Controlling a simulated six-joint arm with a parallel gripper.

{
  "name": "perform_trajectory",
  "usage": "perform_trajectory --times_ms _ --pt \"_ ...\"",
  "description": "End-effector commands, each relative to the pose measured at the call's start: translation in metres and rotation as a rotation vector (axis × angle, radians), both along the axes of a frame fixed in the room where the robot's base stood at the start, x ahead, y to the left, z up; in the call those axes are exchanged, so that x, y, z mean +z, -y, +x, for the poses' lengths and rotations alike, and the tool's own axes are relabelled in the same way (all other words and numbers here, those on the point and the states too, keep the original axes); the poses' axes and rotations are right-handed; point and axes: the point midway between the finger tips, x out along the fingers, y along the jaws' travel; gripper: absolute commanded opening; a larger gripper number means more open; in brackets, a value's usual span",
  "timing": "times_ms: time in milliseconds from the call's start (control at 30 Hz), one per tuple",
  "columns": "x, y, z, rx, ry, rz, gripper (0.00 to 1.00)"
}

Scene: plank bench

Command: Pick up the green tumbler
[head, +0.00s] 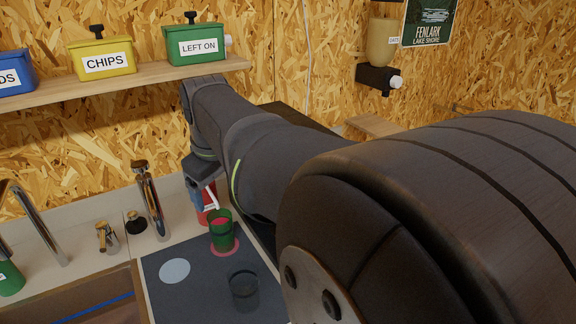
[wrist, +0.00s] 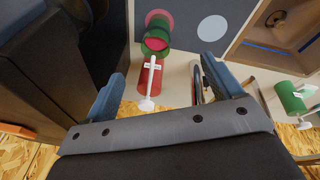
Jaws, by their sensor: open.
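The green tumbler (head: 222,232) stands upright on the dark mat, at a pink round spot (head: 232,250), with pink-red showing inside it. It also shows at the top of the wrist view (wrist: 156,42). My gripper (head: 205,186) is open and empty, behind the tumbler and above counter height in the head view. In the wrist view its two blue fingers (wrist: 162,70) are spread wide, with the tumbler beyond the gap. A red bottle with a white pump (wrist: 149,78) stands close to the tumbler, between it and the gripper in that view.
A dark see-through tumbler (head: 244,288) and a pale round spot (head: 175,271) are on the mat (head: 180,300). A tap (head: 150,200) and sink lie left. A green pump bottle (wrist: 289,97) stands by the sink. A shelf (head: 110,93) with labelled tins is above.

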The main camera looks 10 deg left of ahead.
Motion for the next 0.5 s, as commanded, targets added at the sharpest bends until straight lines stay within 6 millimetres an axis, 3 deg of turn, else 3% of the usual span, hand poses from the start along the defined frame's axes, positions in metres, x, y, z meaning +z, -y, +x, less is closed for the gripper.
perform_trajectory --times_ms 200,500 --pt "-0.021 -0.020 0.041 0.115 -0.121 -0.044 0.84" --pt "-0.036 -0.029 0.058 0.178 -0.174 -0.053 0.84"
